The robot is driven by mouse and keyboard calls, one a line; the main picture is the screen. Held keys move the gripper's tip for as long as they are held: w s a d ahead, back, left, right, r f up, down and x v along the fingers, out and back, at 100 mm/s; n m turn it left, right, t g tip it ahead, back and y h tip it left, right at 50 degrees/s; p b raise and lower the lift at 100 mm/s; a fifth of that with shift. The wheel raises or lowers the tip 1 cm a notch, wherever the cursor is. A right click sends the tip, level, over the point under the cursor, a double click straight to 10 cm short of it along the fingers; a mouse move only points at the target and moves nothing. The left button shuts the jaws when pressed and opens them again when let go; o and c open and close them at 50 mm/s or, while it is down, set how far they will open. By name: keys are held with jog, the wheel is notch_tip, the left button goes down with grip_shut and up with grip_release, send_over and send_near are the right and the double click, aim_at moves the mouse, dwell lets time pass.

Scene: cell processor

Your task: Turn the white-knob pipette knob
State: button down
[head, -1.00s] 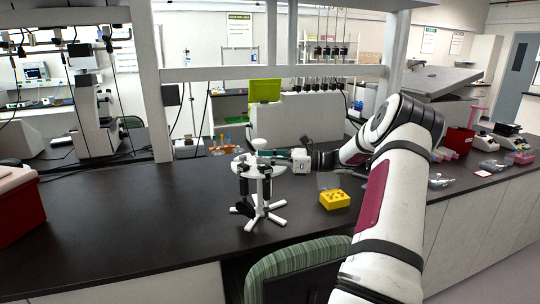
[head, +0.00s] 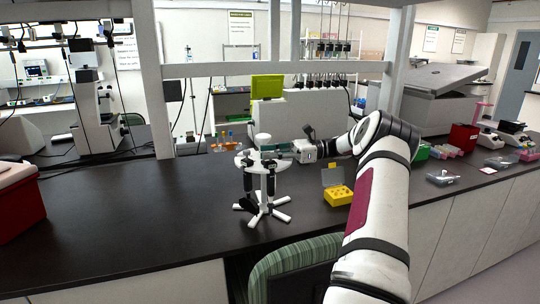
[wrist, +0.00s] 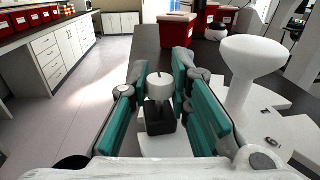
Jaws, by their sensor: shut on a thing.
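A white round carousel stand (head: 264,212) with several black pipettes hanging from it stands on the dark bench in the head view. My gripper (head: 285,152) reaches in from the right at the stand's top. In the wrist view a pipette with a white knob (wrist: 160,87) and a black body (wrist: 161,119) sits between the teal fingers of my gripper (wrist: 162,77). The fingers are shut on the white knob, one on each side. The stand's large white top cap (wrist: 256,60) is just right of the fingers. The pipette's lower part is hidden in the wrist view.
A yellow rack box (head: 338,195) with an open lid stands right of the stand. A rack with coloured tubes (head: 227,142) is behind it, and a red bin (head: 18,205) is at far left. The bench left of the stand is clear.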

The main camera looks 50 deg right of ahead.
dwell(0.7)
jog(key=c, duration=1.4)
grip_release()
jog(key=shift+c, duration=0.2)
jog(key=v, duration=1.2)
jog(key=shift+s, duration=0.1)
jog(key=shift+d, duration=0.1)
